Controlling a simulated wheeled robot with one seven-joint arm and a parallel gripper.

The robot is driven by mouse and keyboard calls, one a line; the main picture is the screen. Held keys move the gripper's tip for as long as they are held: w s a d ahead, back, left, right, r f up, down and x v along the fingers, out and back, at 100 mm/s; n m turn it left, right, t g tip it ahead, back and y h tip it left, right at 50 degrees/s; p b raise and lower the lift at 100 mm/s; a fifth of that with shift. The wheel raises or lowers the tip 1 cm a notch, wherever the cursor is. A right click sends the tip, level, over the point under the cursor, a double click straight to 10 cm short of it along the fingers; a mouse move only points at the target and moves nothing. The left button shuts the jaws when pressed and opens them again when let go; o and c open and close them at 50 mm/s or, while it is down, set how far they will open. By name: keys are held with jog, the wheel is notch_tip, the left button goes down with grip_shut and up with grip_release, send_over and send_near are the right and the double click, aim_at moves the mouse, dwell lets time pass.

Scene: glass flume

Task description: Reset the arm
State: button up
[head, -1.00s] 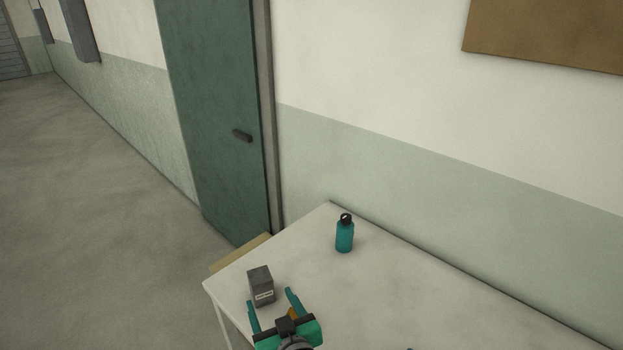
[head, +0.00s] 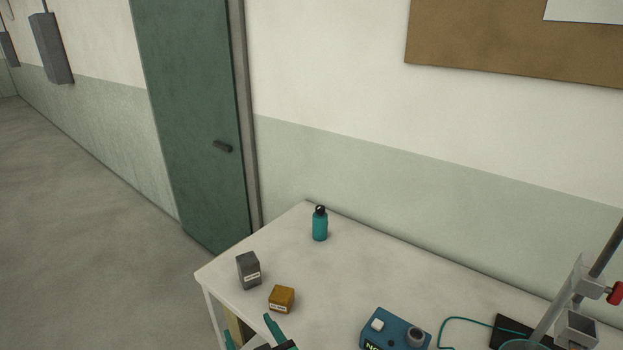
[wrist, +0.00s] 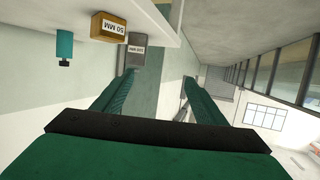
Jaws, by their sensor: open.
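My gripper (head: 248,328) shows at the bottom edge of the head view, with only its teal finger ends and a bit of its dark body visible. Its fingers are apart with nothing between them. In the wrist view the two fingers (wrist: 158,84) are also spread wide and empty. An ochre block (head: 281,299) with a white label stands on the white table (head: 345,275), just beyond the gripper and apart from it. The rest of my arm is hidden below the head view.
A grey labelled block (head: 248,270) stands left of the ochre block, near the table's left end. A teal bottle (head: 320,224) stands upright behind them. A blue box with knobs (head: 395,330) and a stand with a red clamp (head: 614,293) are at the right.

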jog(key=s+d+f+m+t+h, duration=0.1)
jog(key=s+d+f+m+h, duration=0.15)
jog(key=s+d+f, duration=0.35)
jog(key=s+d+f+m+t+h, duration=0.1)
jog(key=s+d+f+m+h, duration=0.15)
jog(key=s+f, duration=0.5)
jog(key=s+d+r+h, duration=0.1)
jog(key=s+d, duration=0.1)
jog(key=s, duration=0.8)
jog(key=s+d+r+h, duration=0.1)
jog(key=s+d, duration=0.2)
jog(key=s, duration=0.8)
jog(key=shift+d+m+t, duration=0.15)
jog(key=shift+m+t, duration=0.15)
jog(key=shift+m, duration=0.1)
